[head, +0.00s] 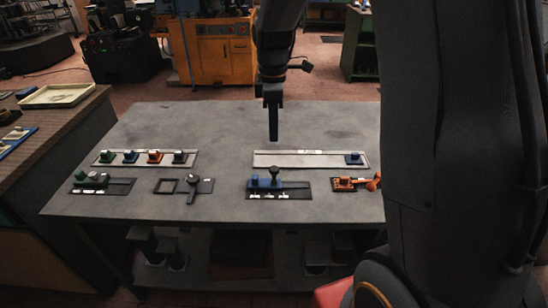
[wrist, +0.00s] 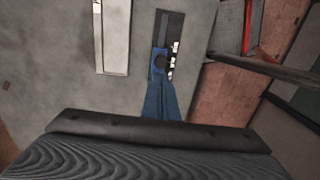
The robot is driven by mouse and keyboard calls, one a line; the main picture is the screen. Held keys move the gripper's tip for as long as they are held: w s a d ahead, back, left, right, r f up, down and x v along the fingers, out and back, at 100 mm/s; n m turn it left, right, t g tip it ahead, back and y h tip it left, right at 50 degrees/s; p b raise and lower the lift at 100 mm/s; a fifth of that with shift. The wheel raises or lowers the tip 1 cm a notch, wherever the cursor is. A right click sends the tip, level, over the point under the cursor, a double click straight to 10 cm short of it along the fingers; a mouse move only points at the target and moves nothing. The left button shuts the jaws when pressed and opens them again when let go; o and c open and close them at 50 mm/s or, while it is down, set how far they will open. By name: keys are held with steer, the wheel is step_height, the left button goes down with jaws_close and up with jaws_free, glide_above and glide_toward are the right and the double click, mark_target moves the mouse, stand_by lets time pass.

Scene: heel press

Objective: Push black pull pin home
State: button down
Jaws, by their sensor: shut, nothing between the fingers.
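A blue block (head: 263,182) sits on a black plate (head: 296,192) at the front middle of the table. A black round-headed pin (head: 273,172) stands up at the block. In the wrist view the pin's dark round head (wrist: 160,63) shows on the blue block, just beyond my fingertips. My gripper (head: 273,138) is shut and empty, pointing down. In the head view its tips appear right above the pin, with a gap between them.
A pale rail (head: 285,160) with a blue block (head: 354,158) lies behind. An orange lever fixture (head: 350,184) stands right, partly behind my arm. The table's back is clear.

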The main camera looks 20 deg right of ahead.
mark_target(274, 169)
steer(key=f+p, duration=0.1)
steer(key=f, duration=0.2)
steer(key=f+p, duration=0.1)
steer(key=f, duration=0.2)
steer(key=f+p, duration=0.1)
steer(key=f, duration=0.3)
steer(key=shift+s, duration=0.25)
step_height(274, 169, down, 3)
steer(key=shift+r+b, duration=0.15)
steer(key=shift+b, duration=0.55)
steer(key=shift+s+f, duration=0.2)
steer(key=shift+f, duration=0.05)
steer(key=shift+r+p, duration=0.35)
steer(key=shift+r, duration=0.05)
step_height(274, 169, up, 14)
steer(key=w, duration=0.1)
steer(key=shift+b, duration=0.45)
steer(key=shift+w, duration=0.1)
